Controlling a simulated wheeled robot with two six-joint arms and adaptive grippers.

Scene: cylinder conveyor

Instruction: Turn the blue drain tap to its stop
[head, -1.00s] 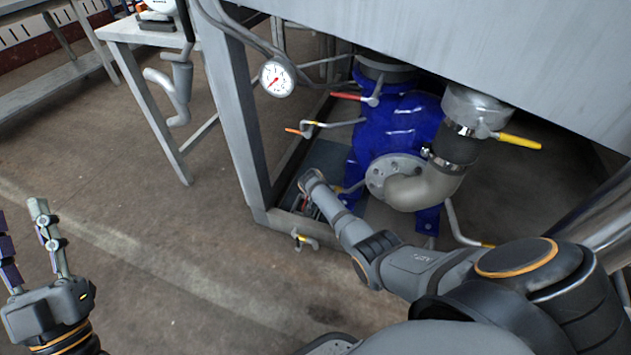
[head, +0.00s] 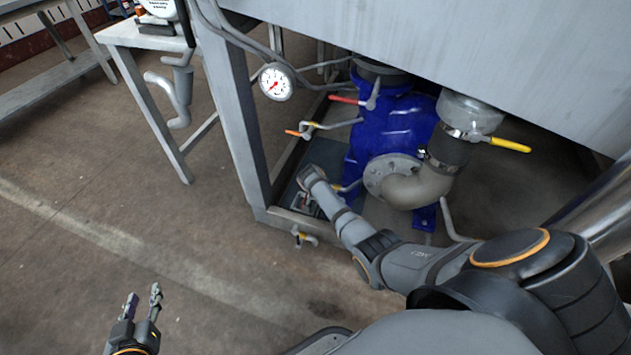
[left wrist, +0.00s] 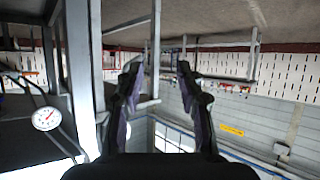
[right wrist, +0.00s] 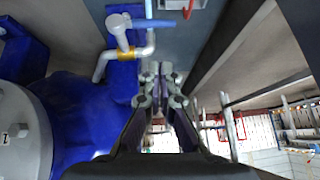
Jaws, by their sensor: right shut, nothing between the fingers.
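The blue drain tap's lever (right wrist: 160,23) shows near the top of the right wrist view, on a pale valve body with a bent outlet pipe and a yellow-orange band. My right gripper (right wrist: 162,78) is shut and empty, its fingertips below the lever in that picture, apparently apart from it. In the head view my right arm reaches down beside the blue pump; its gripper (head: 303,202) is mostly hidden by the wrist, and I cannot make out the blue tap there. My left gripper (head: 143,305) is open and empty over the floor at lower left; its spread fingers (left wrist: 158,90) fill the left wrist view.
The blue pump (head: 400,130) stands under the steel tank (head: 480,45). Red (head: 346,99), orange (head: 293,132) and yellow (head: 510,145) handles and a gauge (head: 276,82) are near it. The frame leg (head: 238,120) stands left of my right arm.

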